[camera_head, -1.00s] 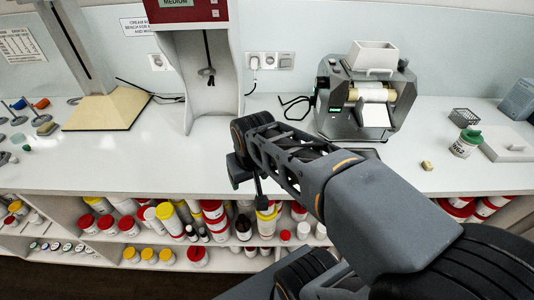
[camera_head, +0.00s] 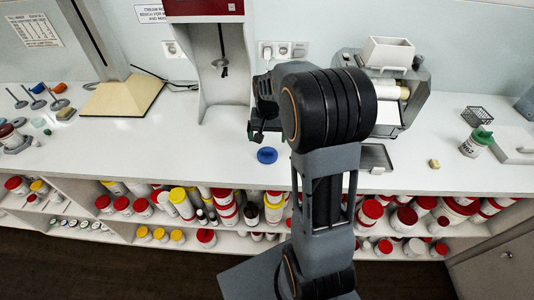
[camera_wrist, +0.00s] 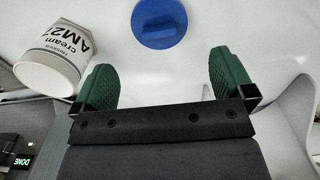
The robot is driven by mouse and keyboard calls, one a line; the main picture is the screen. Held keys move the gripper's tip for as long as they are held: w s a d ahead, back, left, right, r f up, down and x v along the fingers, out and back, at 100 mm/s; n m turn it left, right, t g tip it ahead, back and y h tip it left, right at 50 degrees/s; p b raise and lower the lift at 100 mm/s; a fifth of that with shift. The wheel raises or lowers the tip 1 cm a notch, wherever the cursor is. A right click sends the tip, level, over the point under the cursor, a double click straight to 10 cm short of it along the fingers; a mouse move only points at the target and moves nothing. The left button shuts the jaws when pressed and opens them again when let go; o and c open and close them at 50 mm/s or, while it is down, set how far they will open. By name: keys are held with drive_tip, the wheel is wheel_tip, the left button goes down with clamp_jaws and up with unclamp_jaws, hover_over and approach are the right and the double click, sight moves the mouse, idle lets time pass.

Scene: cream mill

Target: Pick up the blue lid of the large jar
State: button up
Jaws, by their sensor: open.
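A round blue lid (camera_head: 267,155) with a raised grip lies flat on the white bench, just beyond its front edge. It also shows at the top of the wrist view (camera_wrist: 158,20), beyond my fingertips. My gripper (camera_wrist: 160,62) is open, with its two green pads apart and nothing between them. In the head view my gripper (camera_head: 257,133) hangs above the bench, a little behind the lid, partly hidden by my arm. A white jar (camera_wrist: 46,68) labelled "cream AM2..." stands left of my gripper in the wrist view. My arm seems to hide it in the head view.
A grey machine (camera_head: 421,80) with rollers stands behind my arm, and a dark tray (camera_head: 376,158) lies right of the arm. A green-lidded jar (camera_head: 476,142) stands farther right. The bench (camera_head: 190,150) left of the lid is clear. Shelves of jars lie below.

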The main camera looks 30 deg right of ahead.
sight(267, 151)
drive_tip(key=shift+f+p, duration=0.6)
drive_tip(key=shift+f, duration=3.35)
drive_tip(key=shift+c, duration=0.2)
drive_tip(key=c, duration=0.7)
drive_tip(key=shift+r, duration=0.1)
